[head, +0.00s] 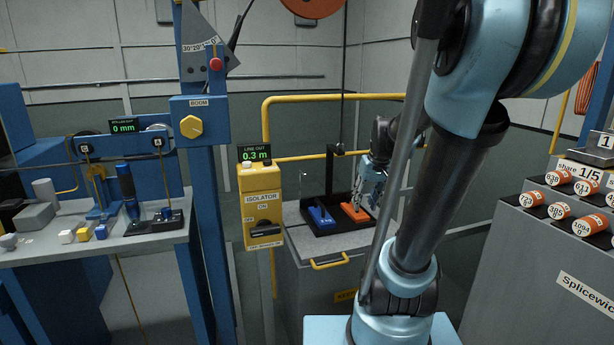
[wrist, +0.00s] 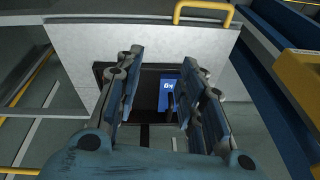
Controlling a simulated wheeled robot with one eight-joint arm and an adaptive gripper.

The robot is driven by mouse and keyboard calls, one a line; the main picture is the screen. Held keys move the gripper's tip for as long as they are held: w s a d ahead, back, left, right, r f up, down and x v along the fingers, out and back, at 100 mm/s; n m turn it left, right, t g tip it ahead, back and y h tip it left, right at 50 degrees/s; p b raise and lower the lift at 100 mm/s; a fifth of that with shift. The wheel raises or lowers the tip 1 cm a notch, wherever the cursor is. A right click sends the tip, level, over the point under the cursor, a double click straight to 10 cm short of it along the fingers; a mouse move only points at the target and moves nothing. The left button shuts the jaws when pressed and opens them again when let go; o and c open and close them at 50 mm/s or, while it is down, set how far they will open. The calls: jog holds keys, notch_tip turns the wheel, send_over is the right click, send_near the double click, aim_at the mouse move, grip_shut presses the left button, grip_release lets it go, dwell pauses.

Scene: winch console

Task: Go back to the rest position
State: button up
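My gripper (head: 364,200) hangs from my arm over the right side of a black tray (head: 318,229) in the head view. In the wrist view my gripper (wrist: 163,62) has its two fingers well apart, with nothing held between them. An orange block (head: 353,213) lies in the tray just below and left of the fingers; I cannot tell whether they touch it. A blue block (head: 320,217) sits to its left. The blue block, with white lettering, also shows in the wrist view (wrist: 167,93), beyond the fingers and partly hidden by the right one. The orange block does not show there.
The tray sits on a grey cabinet with a yellow handle (head: 331,262). A yellow rail (head: 330,97) runs behind it. The yellow isolator box (head: 262,205) and blue boom post (head: 205,210) stand left. A grey rack with orange cylinders (head: 560,178) stands right.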

jog(key=s+f, duration=0.4)
jog(key=s, duration=0.4)
jog(key=s+f+m+h, duration=0.1)
jog(key=s+f, duration=0.2)
jog(key=s, duration=0.6)
jog(key=shift+d+f, duration=0.2)
jog(key=shift+f, duration=0.15)
